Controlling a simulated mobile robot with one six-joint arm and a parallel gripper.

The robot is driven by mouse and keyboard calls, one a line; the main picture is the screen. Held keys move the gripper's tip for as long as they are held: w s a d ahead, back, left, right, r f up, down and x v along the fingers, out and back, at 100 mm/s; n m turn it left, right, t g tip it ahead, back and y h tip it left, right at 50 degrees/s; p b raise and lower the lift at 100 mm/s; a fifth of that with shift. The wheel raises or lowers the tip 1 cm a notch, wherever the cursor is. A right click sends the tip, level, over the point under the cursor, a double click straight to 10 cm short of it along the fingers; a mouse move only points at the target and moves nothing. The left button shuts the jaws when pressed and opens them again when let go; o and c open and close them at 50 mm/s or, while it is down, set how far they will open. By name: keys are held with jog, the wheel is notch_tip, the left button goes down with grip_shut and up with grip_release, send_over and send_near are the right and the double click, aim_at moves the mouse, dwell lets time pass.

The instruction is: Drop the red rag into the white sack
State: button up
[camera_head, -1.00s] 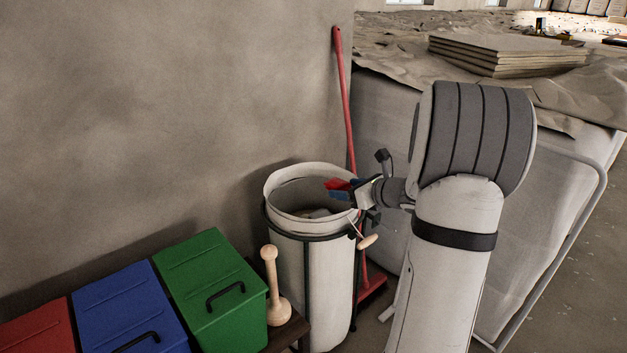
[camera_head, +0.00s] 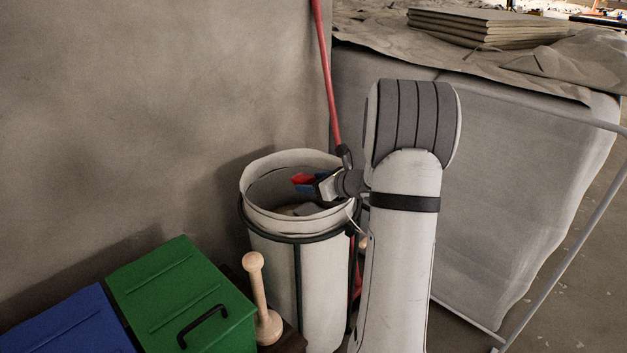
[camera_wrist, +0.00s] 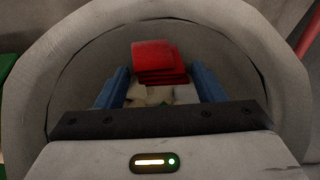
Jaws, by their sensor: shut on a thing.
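The white sack (camera_head: 312,285) stands upright and open at the top in a dark frame against the wall. My gripper (camera_head: 306,184) reaches in from the right, over the sack's mouth. It is shut on the folded red rag (camera_head: 301,179). In the wrist view the red rag (camera_wrist: 160,62) shows as stacked red layers between the blue fingers of my gripper (camera_wrist: 160,88). The sack's rim (camera_wrist: 130,12) arches around it there, and pale scraps lie below inside the sack. The deeper inside of the sack is hidden.
A green bin (camera_head: 180,290) and a blue bin (camera_head: 70,325) stand at the lower left. A wooden plunger-like tool (camera_head: 256,290) stands beside the sack. A red-handled broom (camera_head: 327,80) leans behind it. A large covered block (camera_head: 520,190) fills the right.

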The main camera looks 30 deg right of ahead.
notch_tip(320, 180, down, 2)
jog(key=shift+s+f+b, duration=0.1)
jog(key=shift+f+b, duration=0.1)
jog(key=shift+b, duration=0.35)
jog(key=o, duration=1)
jog(key=shift+o, duration=0.2)
jog(key=p+v, duration=0.1)
jog(key=v, duration=0.7)
